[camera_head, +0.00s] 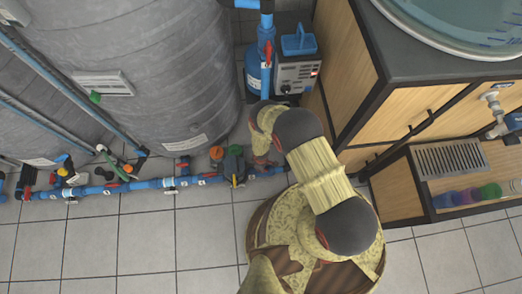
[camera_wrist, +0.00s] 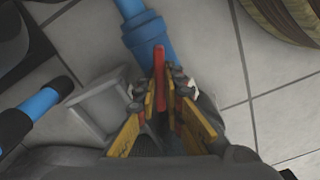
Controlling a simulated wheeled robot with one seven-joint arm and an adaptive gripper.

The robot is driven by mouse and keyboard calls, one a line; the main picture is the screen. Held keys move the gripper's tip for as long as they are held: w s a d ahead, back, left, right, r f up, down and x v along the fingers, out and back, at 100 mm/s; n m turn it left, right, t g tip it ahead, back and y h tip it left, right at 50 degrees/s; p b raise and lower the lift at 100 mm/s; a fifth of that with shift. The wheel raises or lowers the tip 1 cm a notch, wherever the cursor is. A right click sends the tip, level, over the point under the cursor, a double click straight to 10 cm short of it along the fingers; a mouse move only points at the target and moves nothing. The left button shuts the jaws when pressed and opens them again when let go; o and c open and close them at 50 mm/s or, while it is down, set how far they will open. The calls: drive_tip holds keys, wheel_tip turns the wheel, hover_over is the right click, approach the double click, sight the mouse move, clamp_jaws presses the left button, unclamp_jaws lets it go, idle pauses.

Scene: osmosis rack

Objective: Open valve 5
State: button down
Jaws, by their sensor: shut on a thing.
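In the wrist view a red valve handle (camera_wrist: 160,62) stands between the two yellow-edged fingers of my gripper (camera_wrist: 161,88), which is shut on it. The handle lies nearly in line with a blue pipe (camera_wrist: 148,32) that runs away towards the top of the picture. The valve body under the handle is mostly hidden by the fingers, and no number can be read. In the head view my gripper (camera_head: 263,160) is low at the right end of the floor-level blue pipe run (camera_head: 145,185), partly hidden by my arm.
Large grey tanks (camera_head: 140,70) stand behind the pipe run. Other valves, one with an orange top (camera_head: 217,153), sit along it. A grey pump box (camera_head: 298,73) and a wooden cabinet (camera_head: 425,108) are to the right. The tiled floor (camera_head: 120,240) in front is clear.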

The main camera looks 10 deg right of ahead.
drive_tip(key=shift+n+b, duration=0.7)
drive_tip(key=shift+n, duration=1.6)
drive_tip(key=c, duration=1.9)
unclamp_jaws()
drive_tip(key=shift+r, duration=0.1)
drive_tip(key=shift+w+r, duration=0.1)
drive_tip(key=shift+r, duration=0.55)
wheel_tip(320, 180, up, 10)
drive_tip(key=shift+r, duration=0.2)
